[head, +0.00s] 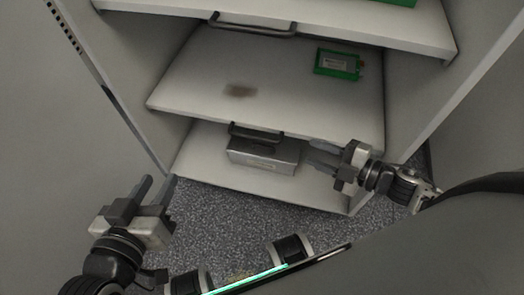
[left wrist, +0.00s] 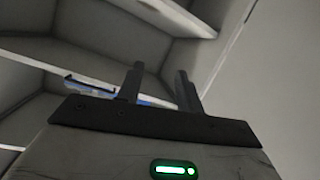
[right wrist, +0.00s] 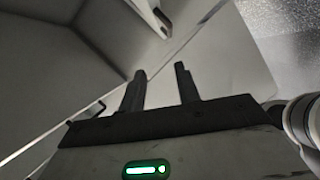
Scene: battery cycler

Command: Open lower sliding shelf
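A pale lower shelf (head: 285,85) has a dark bar handle (head: 255,133) on its front edge in the head view. A pale upper shelf (head: 340,22) has a similar handle (head: 250,27). My right gripper (head: 313,154) is open and empty, right of the lower handle and apart from it. My right fingers (right wrist: 160,72) also show apart in the right wrist view. My left gripper (head: 158,187) is open and empty, low and left of the lower handle, in front of the cabinet. Its fingers (left wrist: 160,72) show apart in the left wrist view.
A green-framed battery module (head: 338,64) lies on the lower shelf's right side, and a brown stain is near its middle. A grey metal box (head: 265,155) sits below on the cabinet's bottom panel (head: 210,155). Side walls flank the shelves. Speckled floor (head: 235,215) in front is clear.

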